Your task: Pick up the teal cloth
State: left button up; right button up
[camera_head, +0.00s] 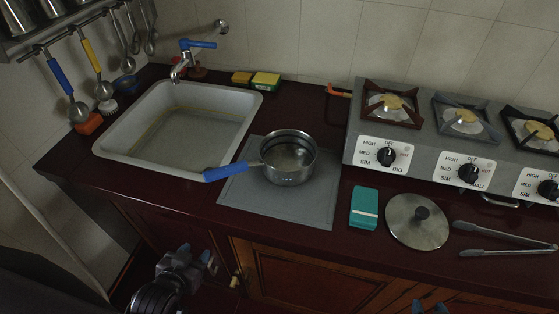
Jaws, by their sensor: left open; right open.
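The teal cloth (364,199) lies folded flat on the dark red counter, with a pale stripe across its lower part. It sits between the grey mat and a round pot lid (417,221). My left gripper (197,257) is open and empty, low in front of the cabinet, well left of the cloth and below the counter edge. My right gripper (430,307) shows only as blue tips at the bottom edge, below and right of the cloth. It is open and apart from the cloth; the rest of it is out of frame.
A steel saucepan (287,160) with a blue handle stands on the grey mat (310,211); the handle points left, near the sink (107,147). Metal tongs (505,240) lie right of the lid. The gas stove (420,152) stands behind. Counter in front of the cloth is clear.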

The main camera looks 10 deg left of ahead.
aim_at(365, 201)
jog(key=k+l+u, duration=0.15)
jog(key=u, duration=0.35)
jog(key=k+l+u, duration=0.2)
jog(key=u, duration=0.3)
